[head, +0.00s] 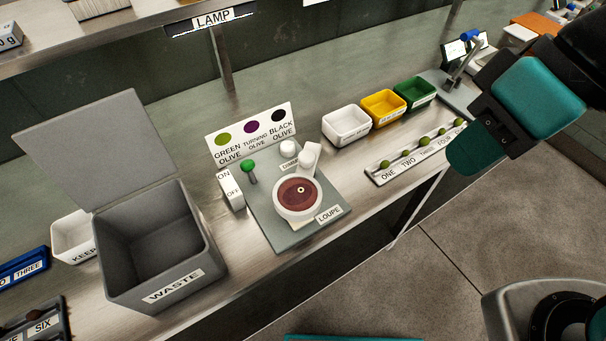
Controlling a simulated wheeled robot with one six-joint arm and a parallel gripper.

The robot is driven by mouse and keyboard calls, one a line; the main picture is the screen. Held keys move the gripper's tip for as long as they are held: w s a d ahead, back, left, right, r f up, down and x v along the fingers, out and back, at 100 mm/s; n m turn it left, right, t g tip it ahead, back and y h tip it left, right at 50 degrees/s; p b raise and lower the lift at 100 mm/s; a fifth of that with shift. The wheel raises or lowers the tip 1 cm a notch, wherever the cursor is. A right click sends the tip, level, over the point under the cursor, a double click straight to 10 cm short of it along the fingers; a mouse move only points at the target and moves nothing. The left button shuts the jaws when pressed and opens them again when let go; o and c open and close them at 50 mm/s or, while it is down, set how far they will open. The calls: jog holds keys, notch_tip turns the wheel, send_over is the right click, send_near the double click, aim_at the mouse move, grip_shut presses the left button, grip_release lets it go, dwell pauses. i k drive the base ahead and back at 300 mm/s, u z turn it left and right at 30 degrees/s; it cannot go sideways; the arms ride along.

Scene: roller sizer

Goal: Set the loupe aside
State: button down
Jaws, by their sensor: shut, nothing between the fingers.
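The loupe (298,209) is at the middle of the bench, on a grey-green base plate (265,222) labelled LOUPE. It shows as a white ring around a reddish-brown disc with a small pale spot. A white block-like part rises at its upper right edge. I cannot tell what lies under the disc. My gripper (470,153), dark with teal parts, is at the upper right, well apart from the loupe, near the right end of the numbered rail. It is shut and empty.
A green-knobbed ON/OFF lever (248,167) and an olive colour card (251,133) stand close behind the loupe. An open WASTE bin (200,240) is left. A numbered rail (376,180) with several olives and small trays (345,124) are right. Bare bench lies between.

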aim_at(297, 193)
jog(key=z, duration=0.85)
jog(key=i, duration=0.2)
jog(key=u, duration=2.05)
